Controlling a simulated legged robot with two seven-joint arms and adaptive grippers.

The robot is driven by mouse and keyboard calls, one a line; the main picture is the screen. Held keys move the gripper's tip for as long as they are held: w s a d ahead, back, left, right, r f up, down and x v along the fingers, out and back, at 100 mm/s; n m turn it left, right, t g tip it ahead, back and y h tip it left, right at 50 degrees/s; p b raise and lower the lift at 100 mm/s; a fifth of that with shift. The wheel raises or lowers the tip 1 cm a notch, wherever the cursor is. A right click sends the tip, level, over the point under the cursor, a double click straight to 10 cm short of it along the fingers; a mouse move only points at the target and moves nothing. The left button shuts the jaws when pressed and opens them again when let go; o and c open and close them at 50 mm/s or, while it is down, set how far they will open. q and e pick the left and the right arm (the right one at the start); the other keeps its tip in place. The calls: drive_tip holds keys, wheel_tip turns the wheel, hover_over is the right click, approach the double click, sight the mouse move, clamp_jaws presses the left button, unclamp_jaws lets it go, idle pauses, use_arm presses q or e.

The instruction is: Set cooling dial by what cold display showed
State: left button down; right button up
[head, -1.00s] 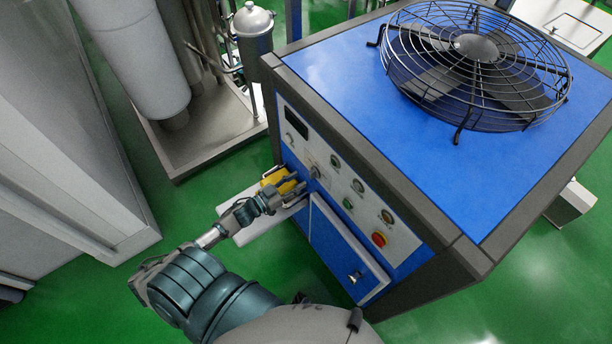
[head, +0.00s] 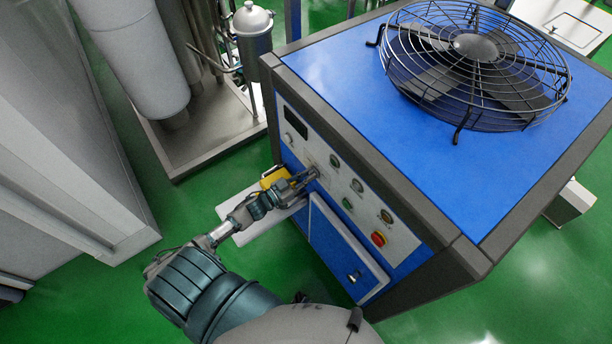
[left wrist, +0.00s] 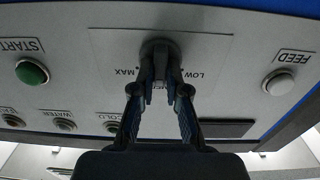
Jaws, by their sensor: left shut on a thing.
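The cooling dial (left wrist: 160,46) is a dark round knob on the grey control panel. In the left wrist view, which shows the panel upside down, LOW, a mostly covered middle label and MAX stand around it. My left gripper (head: 313,173) is at the panel front; its fingertips (left wrist: 160,72) are shut on the dial's grip. The fingers hide part of the dial, so its exact setting cannot be told. A dark display (head: 296,122) sits on the panel's upper left in the head view; no reading shows on it. My right gripper is not in view.
A green START button (left wrist: 31,72) and a pale FEED button (left wrist: 278,83) flank the dial. A red stop button (head: 379,239) is further right. A yellow object (head: 273,177) lies on a white shelf (head: 245,232) below the gripper.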

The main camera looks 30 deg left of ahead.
use_arm(q)
drive_tip(key=m, duration=0.7)
drive_tip(key=f+m, duration=0.1)
drive_tip(key=m, duration=0.3)
drive_tip(key=shift+s+d+m+y+p, duration=0.2)
drive_tip(key=shift+s+m+y+p, duration=0.1)
drive_tip(key=shift+p, duration=0.1)
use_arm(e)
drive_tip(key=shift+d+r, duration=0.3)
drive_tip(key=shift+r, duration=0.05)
use_arm(q)
drive_tip(key=shift+f, duration=0.1)
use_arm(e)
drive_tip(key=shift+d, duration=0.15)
use_arm(q)
drive_tip(key=c, duration=1.2)
unclamp_jaws()
drive_tip(key=shift+a, duration=0.1)
drive_tip(key=shift+a+r, duration=0.1)
drive_tip(key=shift+r, duration=0.15)
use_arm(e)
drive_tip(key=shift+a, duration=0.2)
